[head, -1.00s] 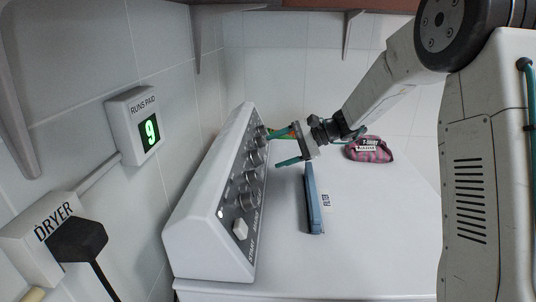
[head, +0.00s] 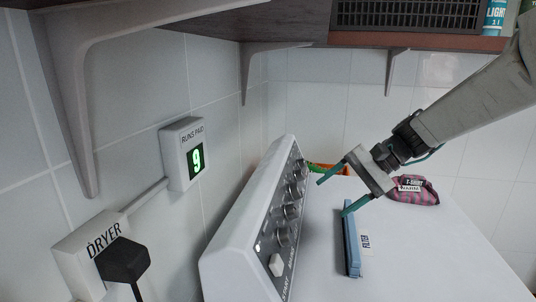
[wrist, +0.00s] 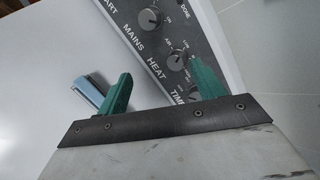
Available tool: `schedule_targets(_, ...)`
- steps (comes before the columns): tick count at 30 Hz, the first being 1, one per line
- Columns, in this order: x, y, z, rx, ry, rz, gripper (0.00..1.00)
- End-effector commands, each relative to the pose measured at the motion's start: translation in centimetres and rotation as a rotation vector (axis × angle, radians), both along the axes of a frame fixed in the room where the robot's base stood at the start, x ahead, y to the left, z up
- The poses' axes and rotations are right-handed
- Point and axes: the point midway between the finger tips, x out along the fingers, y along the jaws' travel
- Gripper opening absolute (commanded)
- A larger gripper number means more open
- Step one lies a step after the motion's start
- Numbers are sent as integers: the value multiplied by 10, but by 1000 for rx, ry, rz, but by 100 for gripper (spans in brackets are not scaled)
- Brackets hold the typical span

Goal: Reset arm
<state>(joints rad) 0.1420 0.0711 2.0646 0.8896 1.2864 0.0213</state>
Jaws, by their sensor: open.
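My gripper (head: 332,192) is open and empty, with its two teal fingers spread apart. In the head view it hangs above the white machine top, beside the control panel (head: 283,215) with its row of knobs. In the wrist view the panel (wrist: 165,40), lettered MAINS and HEAT, lies beyond the fingers. A blue filter (head: 351,240) lies on the top below my gripper, near a FILTER label; one finger overlaps its far end in the picture, and I cannot tell if they touch. The filter also shows beside the left finger in the wrist view (wrist: 88,92).
A pink striped T-shirt bundle (head: 415,191) lies at the back of the top. A shelf with brackets (head: 395,72) hangs above. The front right of the top is clear.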

Motion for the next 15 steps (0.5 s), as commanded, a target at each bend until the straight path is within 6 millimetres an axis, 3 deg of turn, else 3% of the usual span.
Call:
schedule_targets(1,-26,0,7,-59,-27,42,68)
schedule_targets(6,-104,-10,13,-263,-99,175,68)
schedule_targets(15,-219,-53,0,-631,-236,372,68)
